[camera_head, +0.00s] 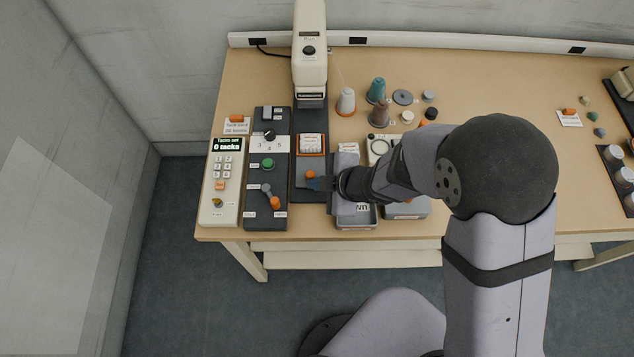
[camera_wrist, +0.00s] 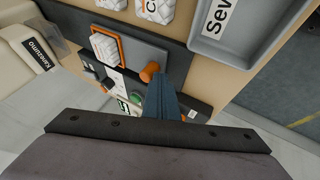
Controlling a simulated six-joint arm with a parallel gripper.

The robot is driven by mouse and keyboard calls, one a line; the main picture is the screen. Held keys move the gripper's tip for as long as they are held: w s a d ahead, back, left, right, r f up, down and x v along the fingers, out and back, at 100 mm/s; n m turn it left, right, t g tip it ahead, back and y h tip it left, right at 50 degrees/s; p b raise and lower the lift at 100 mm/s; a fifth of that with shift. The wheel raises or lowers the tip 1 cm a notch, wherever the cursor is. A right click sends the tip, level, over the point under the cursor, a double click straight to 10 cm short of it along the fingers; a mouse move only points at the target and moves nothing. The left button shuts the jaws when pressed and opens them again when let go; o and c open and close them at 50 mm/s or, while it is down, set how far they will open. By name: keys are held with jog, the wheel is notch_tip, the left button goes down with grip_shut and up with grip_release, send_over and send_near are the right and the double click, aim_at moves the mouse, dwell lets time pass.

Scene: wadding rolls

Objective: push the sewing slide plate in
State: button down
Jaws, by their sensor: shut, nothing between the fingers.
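The sewing slide plate (camera_head: 299,165) is a dark grey plate on the bed below the sewing machine (camera_head: 310,45). It carries an orange-framed holder (camera_head: 312,144) with a white quilted pad, and an orange knob (camera_head: 310,174) nearer the front. In the wrist view the plate (camera_wrist: 142,48), holder (camera_wrist: 119,48) and knob (camera_wrist: 149,71) show clearly. My gripper (camera_head: 318,184) is shut and empty, its blue fingers (camera_wrist: 164,98) right beside the knob, on its front-right side in the head view. I cannot tell whether they touch it.
Left of the bed stand a panel with a green button (camera_head: 267,164) and lever (camera_head: 272,198), and a keypad counter (camera_head: 222,180) reading 0 tacks. Grey trays (camera_head: 357,221) lie right, partly under my arm. Thread spools (camera_head: 377,91) stand behind.

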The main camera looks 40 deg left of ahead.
aim_at(313, 138)
jog(key=w+a+p, duration=0.4)
jog(key=p, duration=0.2)
jog(key=w+a+p, duration=0.5)
jog(key=p, duration=0.1)
jog(key=shift+w+a+r, duration=0.15)
jog(key=shift+a+r, duration=0.05)
jog(key=shift+a, duration=0.05)
jog(key=shift+w+a+p, duration=0.3)
jog(key=shift+w+p, duration=0.15)
jog(key=shift+p, duration=0.15)
jog(key=shift+d+f, duration=0.1)
jog(key=shift+d, duration=0.05)
jog(key=shift+s+d, duration=0.15)
jog(key=s+d+b, duration=0.2)
jog(key=d, duration=0.1)
jog(key=shift+s, duration=0.2)
jog(key=b+v, duration=0.1)
jog(key=v, duration=0.9)
jog(key=shift+b, duration=0.35)
